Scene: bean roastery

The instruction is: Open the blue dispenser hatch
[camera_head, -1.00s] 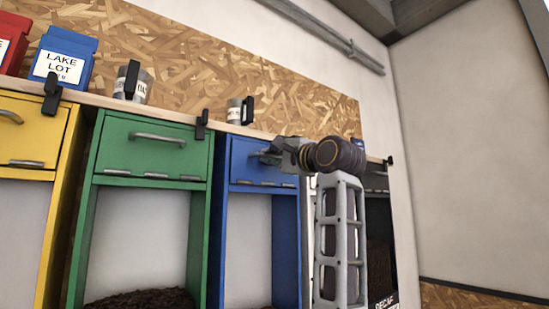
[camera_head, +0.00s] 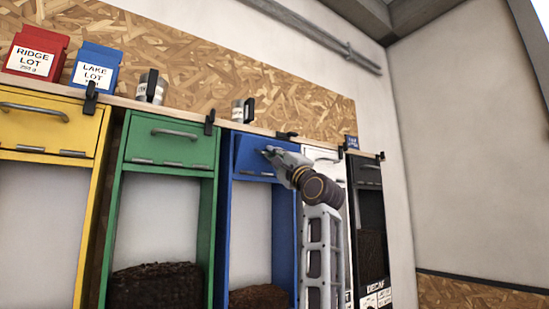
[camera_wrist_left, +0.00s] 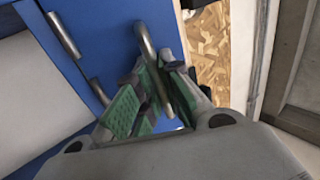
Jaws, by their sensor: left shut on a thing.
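The blue dispenser (camera_head: 228,220) stands between the green and white ones. In the left wrist view the green-padded fingers (camera_wrist_left: 155,100) are shut around the grey bar handle (camera_wrist_left: 146,45) on the blue hatch panel (camera_wrist_left: 108,28). My right gripper is in neither view.
The yellow dispenser (camera_head: 50,118), green dispenser (camera_head: 170,145), white dispenser (camera_head: 322,155) and black dispenser (camera_head: 368,185) flank the blue one. A shelf (camera_head: 180,116) above holds a red bag (camera_head: 35,54), a blue bag (camera_head: 95,68), metal cans and black clips.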

